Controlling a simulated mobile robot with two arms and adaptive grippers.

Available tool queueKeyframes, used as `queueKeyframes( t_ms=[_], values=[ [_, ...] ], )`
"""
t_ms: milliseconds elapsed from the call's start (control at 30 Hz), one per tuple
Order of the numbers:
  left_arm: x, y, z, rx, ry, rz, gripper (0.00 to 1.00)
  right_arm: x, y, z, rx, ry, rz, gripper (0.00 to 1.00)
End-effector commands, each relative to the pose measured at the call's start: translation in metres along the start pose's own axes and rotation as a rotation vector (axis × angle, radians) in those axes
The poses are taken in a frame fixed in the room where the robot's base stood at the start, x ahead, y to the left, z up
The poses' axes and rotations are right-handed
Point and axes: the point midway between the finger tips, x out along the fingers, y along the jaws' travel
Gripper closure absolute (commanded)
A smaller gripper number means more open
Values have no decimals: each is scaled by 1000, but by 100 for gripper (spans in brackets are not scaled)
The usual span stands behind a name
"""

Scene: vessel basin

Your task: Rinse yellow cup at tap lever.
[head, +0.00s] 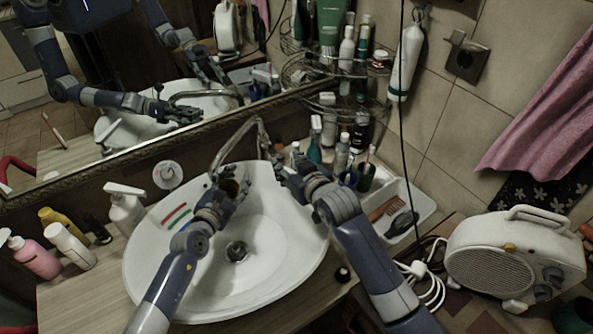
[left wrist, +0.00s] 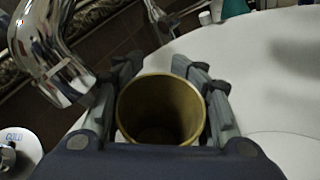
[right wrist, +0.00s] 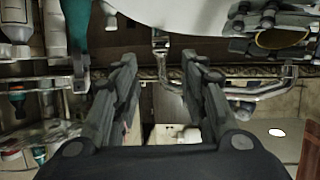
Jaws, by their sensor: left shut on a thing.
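The yellow cup (left wrist: 160,112) sits upright between the fingers of my left gripper (head: 232,182), which is shut on it. In the head view the cup (head: 231,188) is over the basin, close to the tap spout (head: 214,165). In the left wrist view the chrome spout end (left wrist: 68,85) is just left of the cup's rim. No water shows. My right gripper (head: 284,168) is open beside the tap's base. In the right wrist view the tap lever (right wrist: 161,42) shows between the fingertips (right wrist: 160,60); I cannot tell whether they touch it.
The white basin (head: 285,265) lies below both grippers. Soap bottles (head: 125,208) stand to its left. Cups and bottles (head: 342,155) crowd the right rear corner, near a tray (head: 418,207). A mirror (head: 150,60) rises behind. A white heater (head: 515,255) stands at right.

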Motion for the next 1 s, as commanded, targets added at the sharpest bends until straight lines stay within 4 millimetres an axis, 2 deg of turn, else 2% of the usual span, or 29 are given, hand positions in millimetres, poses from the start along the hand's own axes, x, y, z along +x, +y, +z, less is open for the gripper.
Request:
queueKeyframes(
  t_ms=[100, 333, 1000],
  values=[
    [0, 0, 0, 0, 0, 0, 81, -18, 0, 0, -1, 1, 0, 60],
    [0, 0, 0, 0, 0, 0, 81, -40, 0, -1, 0, 3, 0, 60],
    [0, 0, 0, 0, 0, 0, 81, -44, 0, -1, 0, 2, 0, 60]
  ],
)
